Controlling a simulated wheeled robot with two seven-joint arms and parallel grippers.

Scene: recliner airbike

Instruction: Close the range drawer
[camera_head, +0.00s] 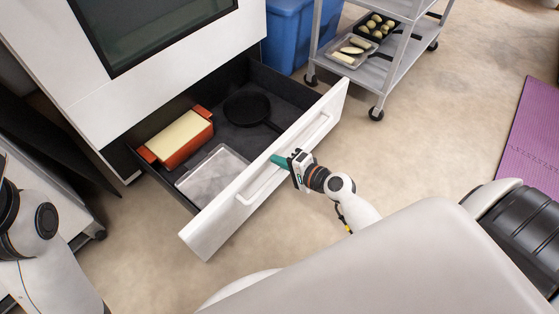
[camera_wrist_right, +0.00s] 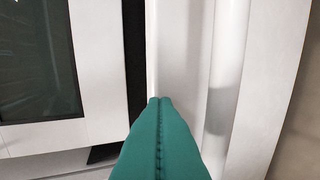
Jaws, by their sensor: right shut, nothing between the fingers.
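The range drawer (camera_head: 212,249) is pulled out below the white range (camera_head: 170,70) in the head view. Its white front has a long bar handle (camera_head: 262,184). Inside lie a red dish with a cream top (camera_head: 180,136), a black pan (camera_head: 247,108) and a clear flat tray (camera_head: 212,172). My right gripper (camera_head: 277,160) is at the drawer front, beside the handle, with its teal fingers together and empty. In the right wrist view the closed fingertips (camera_wrist_right: 160,100) point at the white drawer front (camera_wrist_right: 180,60); contact cannot be told. My left gripper is out of view.
A grey wheeled cart (camera_head: 385,75) with trays of food stands at the back right. A blue bin (camera_head: 288,35) is beside the range. A purple mat (camera_head: 530,140) lies at the far right. The floor in front of the drawer is bare around my right arm.

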